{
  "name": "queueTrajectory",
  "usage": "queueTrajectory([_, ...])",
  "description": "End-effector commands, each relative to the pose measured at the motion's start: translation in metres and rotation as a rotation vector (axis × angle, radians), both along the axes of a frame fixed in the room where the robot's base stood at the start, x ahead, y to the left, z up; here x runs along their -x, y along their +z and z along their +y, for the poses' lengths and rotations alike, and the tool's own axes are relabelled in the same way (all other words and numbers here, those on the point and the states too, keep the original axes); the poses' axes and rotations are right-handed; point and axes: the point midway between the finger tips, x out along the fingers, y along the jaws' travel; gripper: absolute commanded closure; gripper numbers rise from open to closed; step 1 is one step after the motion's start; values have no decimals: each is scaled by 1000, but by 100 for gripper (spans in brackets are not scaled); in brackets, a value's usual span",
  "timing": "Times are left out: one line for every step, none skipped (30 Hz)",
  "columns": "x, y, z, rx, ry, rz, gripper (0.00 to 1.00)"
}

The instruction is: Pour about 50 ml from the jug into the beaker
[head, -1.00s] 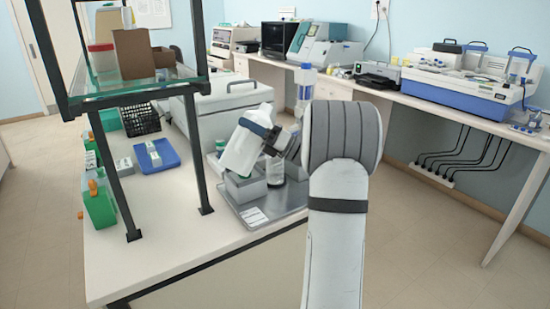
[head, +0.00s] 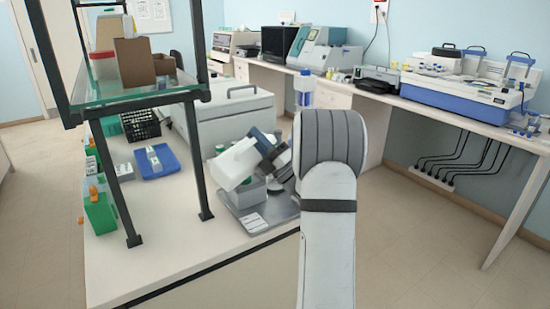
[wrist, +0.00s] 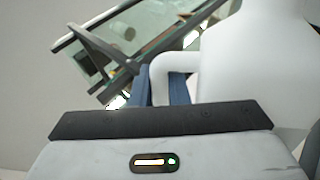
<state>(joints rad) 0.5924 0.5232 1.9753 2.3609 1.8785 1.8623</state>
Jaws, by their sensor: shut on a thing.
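The white jug (head: 236,164) is held in the air over the grey tray, tipped far over to nearly lying on its side. My gripper (head: 262,143) is shut on its handle; the wrist view shows the white handle (wrist: 172,62) between blue fingers and the white jug body (wrist: 255,60) at right. The beaker (head: 275,186) is small and partly hidden beneath the jug and gripper. I cannot make out the jug's mouth, any stream, or the liquid level.
The grey tray (head: 262,222) carries a grey block (head: 246,192) and a white label. A blue tray (head: 157,162) lies to the left. A glass-shelved rack with black posts (head: 190,150) stands close on the left. A blue-capped bottle (head: 304,88) shows behind my arm.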

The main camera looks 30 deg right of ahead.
Motion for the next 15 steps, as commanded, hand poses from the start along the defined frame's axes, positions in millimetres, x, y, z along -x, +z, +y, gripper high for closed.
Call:
queueTrajectory([-1,3,-2,-17,-1,4,100])
queueTrajectory([-1,3,-3,-25,-1,6,100])
queueTrajectory([-2,2,-4,-37,0,9,100])
queueTrajectory([-2,2,-5,-44,1,11,100])
queueTrajectory([-2,0,-5,-51,2,13,100])
queueTrajectory([-2,-2,-6,-61,1,15,100])
queueTrajectory([-2,-3,-6,-67,2,17,100])
queueTrajectory([-2,-4,-7,-72,1,19,100])
queueTrajectory([-2,-5,-7,-79,1,21,100])
queueTrajectory([-3,-5,-7,-84,1,22,100])
queueTrajectory([-3,-6,-8,-88,2,24,100])
queueTrajectory([-3,-6,-8,-94,1,25,100])
queueTrajectory([-3,-7,-8,-97,1,26,100])
queueTrajectory([-3,-7,-8,-100,2,26,100])
queueTrajectory([-2,-7,-8,-105,2,28,100])
